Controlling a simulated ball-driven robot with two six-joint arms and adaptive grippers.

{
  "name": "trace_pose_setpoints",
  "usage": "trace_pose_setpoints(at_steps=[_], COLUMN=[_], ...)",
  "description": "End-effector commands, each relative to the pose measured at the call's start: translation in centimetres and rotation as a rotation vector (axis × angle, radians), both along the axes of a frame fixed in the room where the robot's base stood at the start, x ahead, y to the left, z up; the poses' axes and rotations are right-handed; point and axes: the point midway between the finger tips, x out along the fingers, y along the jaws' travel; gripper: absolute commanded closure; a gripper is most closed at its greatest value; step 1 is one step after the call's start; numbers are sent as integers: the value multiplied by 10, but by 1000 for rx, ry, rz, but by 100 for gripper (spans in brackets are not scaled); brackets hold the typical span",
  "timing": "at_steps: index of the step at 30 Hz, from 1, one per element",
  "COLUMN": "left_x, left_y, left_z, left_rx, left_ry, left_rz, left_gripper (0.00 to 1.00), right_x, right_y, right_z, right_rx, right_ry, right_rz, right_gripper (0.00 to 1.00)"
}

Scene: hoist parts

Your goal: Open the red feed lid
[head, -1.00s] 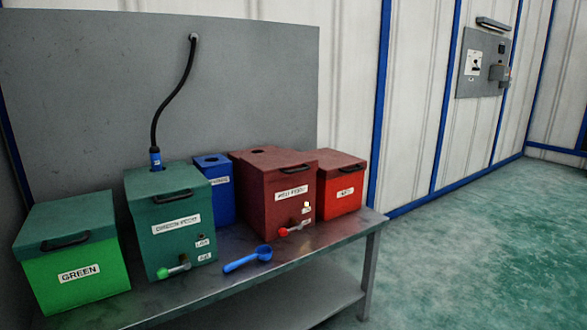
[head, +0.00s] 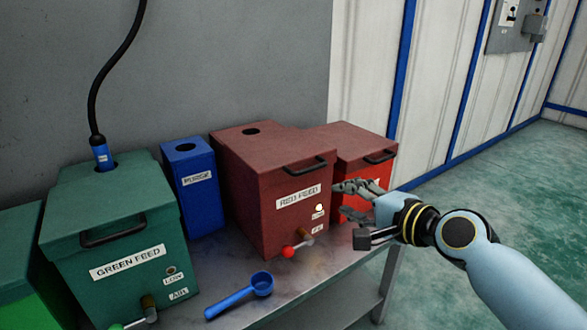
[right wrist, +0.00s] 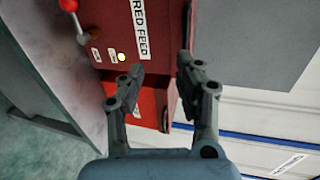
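The dark red RED FEED box (head: 262,200) stands on the metal bench, its lid (head: 270,148) shut, with a black handle (head: 305,166) on the lid's front edge. It has a lit lamp and a red-knobbed lever (head: 289,251) on its front. In the right wrist view the box's front and label (right wrist: 140,28) show sideways. My right gripper (head: 350,200) is open and empty, in front of the right side of the box and below the handle. The right wrist view shows its two fingers (right wrist: 157,75) spread apart. My left gripper is not in view.
A brighter red box (head: 352,142) stands right behind my right gripper. The GREEN FEED box (head: 110,225), with a hose in its top, and a blue box (head: 190,185) stand left. A blue scoop (head: 240,295) lies on the bench (head: 305,285) in front.

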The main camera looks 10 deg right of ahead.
Motion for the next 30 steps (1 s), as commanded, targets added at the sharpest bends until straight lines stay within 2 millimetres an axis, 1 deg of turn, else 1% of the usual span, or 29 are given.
trace_pose_setpoints(at_steps=[1, 2, 3, 5, 8, 12, 16, 21, 25, 30], left_x=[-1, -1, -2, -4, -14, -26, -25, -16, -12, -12], left_y=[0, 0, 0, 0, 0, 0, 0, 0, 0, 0], left_z=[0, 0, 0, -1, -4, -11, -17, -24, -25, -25], left_rx=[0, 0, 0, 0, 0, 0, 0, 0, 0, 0], left_ry=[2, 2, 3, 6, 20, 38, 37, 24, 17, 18], left_rz=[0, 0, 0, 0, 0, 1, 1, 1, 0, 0], left_gripper=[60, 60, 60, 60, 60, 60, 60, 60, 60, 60], right_x=[5, 8, 13, 20, 31, 56, 80, 104, 113, 115], right_y=[0, 0, -1, 0, 4, 13, 22, 30, 33, 34], right_z=[15, 21, 26, 29, 26, 19, 13, 7, 6, 6], right_rx=[-2, -4, -8, -9, -8, -7, -10, -11, -12, -13], right_ry=[-28, -40, -51, -59, -59, -59, -59, -57, -58, -57], right_rz=[4, 5, 4, 4, 3, 3, 2, 3, 3, 3], right_gripper=[66, 66, 66, 66, 66, 66, 66, 66, 66, 66])
